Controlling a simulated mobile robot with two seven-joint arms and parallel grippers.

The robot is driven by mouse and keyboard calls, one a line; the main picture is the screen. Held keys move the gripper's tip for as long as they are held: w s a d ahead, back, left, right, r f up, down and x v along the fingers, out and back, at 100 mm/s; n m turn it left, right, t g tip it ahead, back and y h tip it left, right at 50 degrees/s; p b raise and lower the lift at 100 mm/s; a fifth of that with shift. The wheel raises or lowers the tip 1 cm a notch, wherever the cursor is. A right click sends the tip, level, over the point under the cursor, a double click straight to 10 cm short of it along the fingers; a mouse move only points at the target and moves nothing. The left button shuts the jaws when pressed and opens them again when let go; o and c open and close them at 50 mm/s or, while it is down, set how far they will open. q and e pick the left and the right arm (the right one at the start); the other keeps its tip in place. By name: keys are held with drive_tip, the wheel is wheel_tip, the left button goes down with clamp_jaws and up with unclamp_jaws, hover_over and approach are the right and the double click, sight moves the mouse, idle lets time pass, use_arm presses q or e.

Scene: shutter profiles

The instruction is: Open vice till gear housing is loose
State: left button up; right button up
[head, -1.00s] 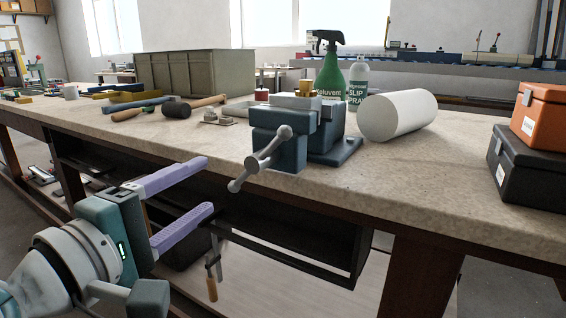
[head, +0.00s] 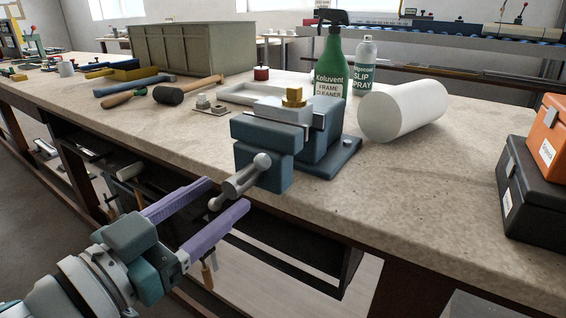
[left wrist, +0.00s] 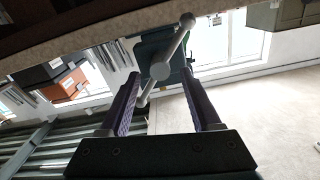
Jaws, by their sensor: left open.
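The blue-grey vice (head: 262,135) stands at the bench's front edge. A pale grey piece with a brass top (head: 293,97) sits at its jaws; I take this as the gear housing, and its lower part is hidden. The vice's grey handle (head: 240,182) hangs at the front, its bar slanted. My left gripper (head: 228,194), with purple fingers, is open and empty just in front of the handle. In the left wrist view the handle (left wrist: 160,70) shows between the open fingertips (left wrist: 160,76). I cannot tell if they touch it. My right gripper is not in view.
A mallet (head: 170,95) lies to the left. Toolboxes (head: 537,195) are at the right. The bench edge runs below the vice.

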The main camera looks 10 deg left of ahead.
sight(243, 181)
use_arm(q)
drive_tip(key=shift+x, duration=2.2)
clamp_jaws()
